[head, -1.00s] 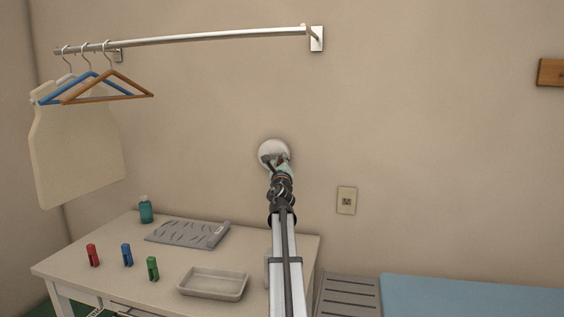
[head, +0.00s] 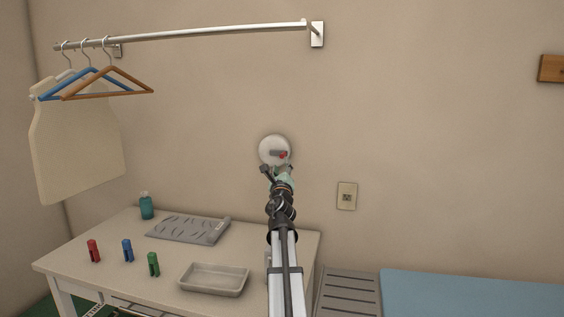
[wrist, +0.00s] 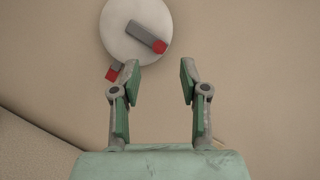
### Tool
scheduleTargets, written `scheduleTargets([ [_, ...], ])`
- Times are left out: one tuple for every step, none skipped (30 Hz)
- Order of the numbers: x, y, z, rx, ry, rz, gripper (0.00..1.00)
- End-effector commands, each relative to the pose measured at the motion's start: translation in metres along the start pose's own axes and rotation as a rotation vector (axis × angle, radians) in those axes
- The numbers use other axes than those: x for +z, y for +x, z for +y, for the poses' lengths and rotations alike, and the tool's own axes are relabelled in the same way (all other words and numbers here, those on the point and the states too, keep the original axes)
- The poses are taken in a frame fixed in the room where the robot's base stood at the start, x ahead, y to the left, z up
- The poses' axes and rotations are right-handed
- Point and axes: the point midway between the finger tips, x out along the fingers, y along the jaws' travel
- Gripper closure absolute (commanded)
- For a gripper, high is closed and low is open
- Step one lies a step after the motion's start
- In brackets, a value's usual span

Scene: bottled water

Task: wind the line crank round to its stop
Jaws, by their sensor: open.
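The line crank (head: 277,153) is a grey arm with a red end on a round white disc (head: 264,145) fixed to the wall. In the wrist view the crank arm (wrist: 144,35) points to the lower right, its red end (wrist: 159,47) above the space between my fingers. A small grey and red piece (wrist: 113,71) shows at the disc's lower edge, partly behind my left finger. My gripper (wrist: 159,75) is open and empty, with nothing between the fingertips. In the head view my gripper (head: 277,171) is just below the disc.
A hanger rail (head: 200,37) with several hangers is above left. A white table (head: 120,278) holds a grey tray (head: 213,280), a grey board (head: 188,229), a bottle (head: 146,206) and coloured pegs (head: 127,250). A wall socket (head: 347,196) is to the right.

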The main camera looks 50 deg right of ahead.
Motion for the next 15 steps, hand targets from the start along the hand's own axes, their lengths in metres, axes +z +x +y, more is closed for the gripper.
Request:
scheduleTargets([
  [0.000, -0.015, 0.000, 0.000, 0.000, 0.000, 0.56],
  [0.000, -0.020, 0.000, 0.000, 0.000, 0.000, 0.56],
  [0.000, -0.025, 0.000, 0.000, 0.000, 0.000, 0.56],
  [0.000, -0.029, 0.000, 0.000, 0.000, 0.000, 0.56],
  [0.000, -0.032, 0.000, 0.000, 0.000, 0.000, 0.56],
  [0.000, -0.035, 0.000, 0.000, 0.000, 0.000, 0.56],
  [0.000, -0.037, 0.000, 0.000, 0.000, 0.000, 0.56],
  [0.000, -0.039, 0.000, 0.000, 0.000, 0.000, 0.56],
  [0.000, -0.040, 0.000, 0.000, 0.000, 0.000, 0.56],
  [0.000, -0.041, 0.000, 0.000, 0.000, 0.000, 0.56],
  [0.000, -0.041, 0.000, 0.000, 0.000, 0.000, 0.56],
  [0.000, -0.041, 0.000, 0.000, 0.000, 0.000, 0.56],
  [0.000, -0.040, 0.000, 0.000, 0.000, 0.000, 0.56],
  [0.000, -0.040, 0.000, 0.000, 0.000, 0.000, 0.56],
  [0.000, -0.040, 0.000, 0.000, 0.000, 0.000, 0.56],
])
